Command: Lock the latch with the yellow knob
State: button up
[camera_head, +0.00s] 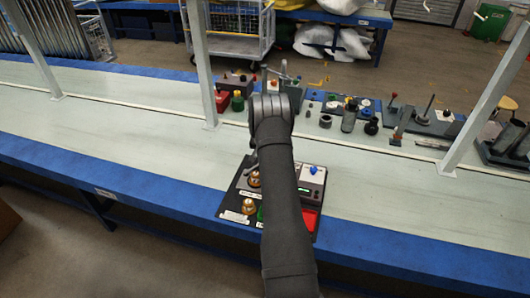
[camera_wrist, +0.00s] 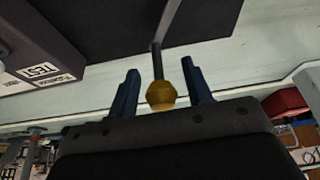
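In the wrist view, the yellow knob (camera_wrist: 161,95) sits at the end of a thin dark rod (camera_wrist: 157,60) that comes from a dark panel (camera_wrist: 130,22). My gripper (camera_wrist: 160,68) is open. Its two blue-grey fingers stand on either side of the knob, with a visible gap on each side. In the head view, a black board (camera_head: 229,203) lies near the bench's front edge, and my dark arm covers part of it. Brass-coloured round parts (camera_head: 249,206) show on the board beside the arm. The latch's own knob cannot be told apart there.
A red tray (camera_head: 309,221) and a blue part (camera_head: 313,170) are right of my arm. Tools, dark cylinders (camera_head: 349,120) and a green container (camera_head: 237,103) stand farther back. A dark box with a label (camera_wrist: 45,72) is at the wrist view's left. The bench's left side is clear.

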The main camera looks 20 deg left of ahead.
grip_shut()
jog(key=shift+d, duration=0.1)
jog(key=shift+s+d+m+h, duration=0.4)
jog(key=shift+s+d+m, duration=0.3)
jog(key=shift+m, duration=0.3)
jog(key=s+d+m, duration=0.1)
jog(key=s+d+m+h, duration=0.1)
jog(key=m, duration=0.1)
jog(key=s+d+m+h, duration=0.1)
jog(key=s+m, duration=0.1)
jog(key=shift+d+g, duration=0.1)
jog(key=shift+g, duration=0.3)
jog(key=s+m, duration=0.3)
jog(key=shift+d+g+h, duration=0.4)
jog(key=shift+s+m, duration=0.85)
jog(key=shift+m, duration=0.15)
jog(key=shift+g, duration=0.3)
